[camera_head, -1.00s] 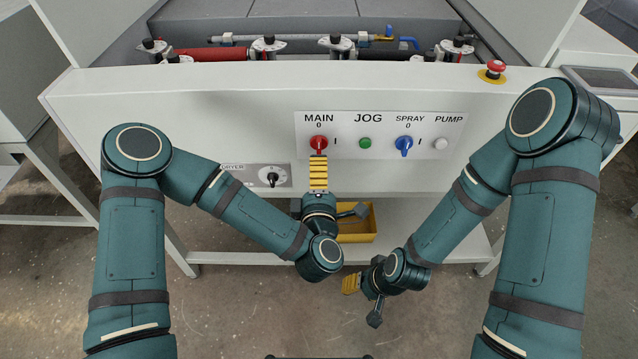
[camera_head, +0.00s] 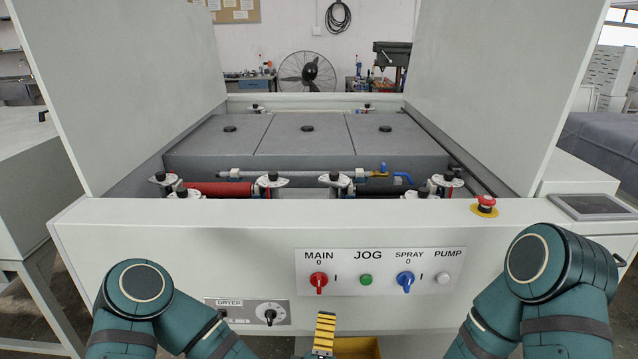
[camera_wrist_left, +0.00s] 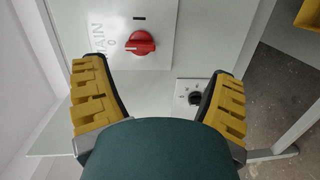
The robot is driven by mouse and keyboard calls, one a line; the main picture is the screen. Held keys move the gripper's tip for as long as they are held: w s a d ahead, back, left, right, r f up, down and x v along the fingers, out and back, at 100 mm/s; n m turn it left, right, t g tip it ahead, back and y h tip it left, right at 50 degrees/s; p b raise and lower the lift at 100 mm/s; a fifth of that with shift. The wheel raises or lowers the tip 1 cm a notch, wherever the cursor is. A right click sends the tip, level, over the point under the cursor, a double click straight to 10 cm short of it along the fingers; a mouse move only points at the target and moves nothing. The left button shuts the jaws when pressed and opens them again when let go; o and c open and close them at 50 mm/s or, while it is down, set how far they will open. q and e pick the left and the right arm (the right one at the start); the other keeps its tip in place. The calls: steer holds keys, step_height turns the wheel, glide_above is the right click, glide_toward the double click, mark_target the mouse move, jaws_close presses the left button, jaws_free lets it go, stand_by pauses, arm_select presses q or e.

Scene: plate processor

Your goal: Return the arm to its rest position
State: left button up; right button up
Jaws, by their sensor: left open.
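My left gripper (camera_head: 325,333) is at the bottom of the head view, below the red MAIN switch (camera_head: 318,281) on the white control panel and apart from it. In the left wrist view its two yellow-padded fingers (camera_wrist_left: 157,80) are spread wide with nothing between them. The red switch (camera_wrist_left: 140,43) shows beyond the gap, its grip lined up vertically on the panel. My left arm (camera_head: 140,290) is bent, with its lower links cut off by the frame. My right arm (camera_head: 545,270) shows at the right edge; its gripper is out of view.
The panel also has a green JOG button (camera_head: 366,280), a blue SPRAY switch (camera_head: 405,281) and a white PUMP button (camera_head: 443,278). A dryer dial (camera_head: 270,316) is at lower left. A red emergency stop (camera_head: 486,203) sits on the ledge. A yellow bin (camera_head: 358,347) is low behind the gripper.

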arm_select(q)
steer(key=s+a+f+m+g+h, duration=0.2)
steer(key=s+f+m+g, duration=0.3)
steer(key=f, duration=0.3)
steer(key=s+a+f+m+g+h, duration=0.1)
steer(key=s+a+f+m+g, duration=0.2)
steer(key=f+m+g, duration=0.4)
steer(key=s+a+f+m+g+y, duration=0.1)
steer(key=s+a+f+m+g, duration=0.1)
steer(key=s+a, duration=0.4)
steer(key=shift+s+f+g, duration=0.25)
steer(key=shift+f+g, duration=0.45)
steer(key=shift+f, duration=0.25)
